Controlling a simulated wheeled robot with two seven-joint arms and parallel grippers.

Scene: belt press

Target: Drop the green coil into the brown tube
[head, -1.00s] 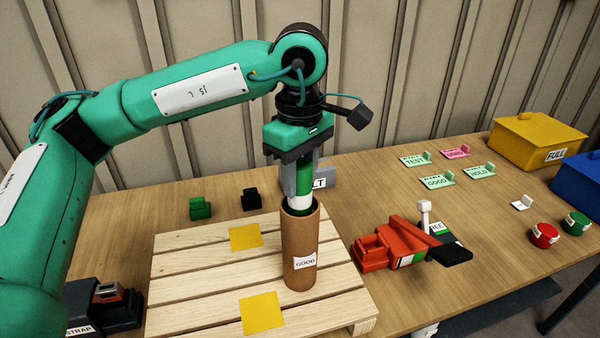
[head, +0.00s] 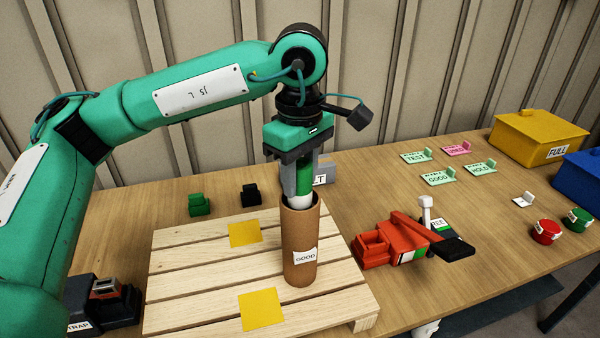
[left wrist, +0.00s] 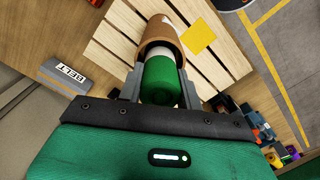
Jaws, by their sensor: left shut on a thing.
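The brown tube (head: 299,240), labelled GOOD, stands upright on the wooden pallet. My left gripper (head: 302,185) is shut on the green coil (head: 304,177), which has a white lower part. The coil hangs above the tube's mouth, with its lower end at or just inside the rim. In the left wrist view the green coil (left wrist: 160,84) sits between the two fingers, and the brown tube (left wrist: 163,34) opens beyond it. The inside of the tube is hidden. My right gripper is not in view.
The pallet (head: 200,290) carries two yellow squares. A red tool (head: 390,245) lies right of it, with a green (head: 199,204) and a black block (head: 251,197) behind. Small signs, red and green round items, and yellow (head: 540,140) and blue boxes stand farther right.

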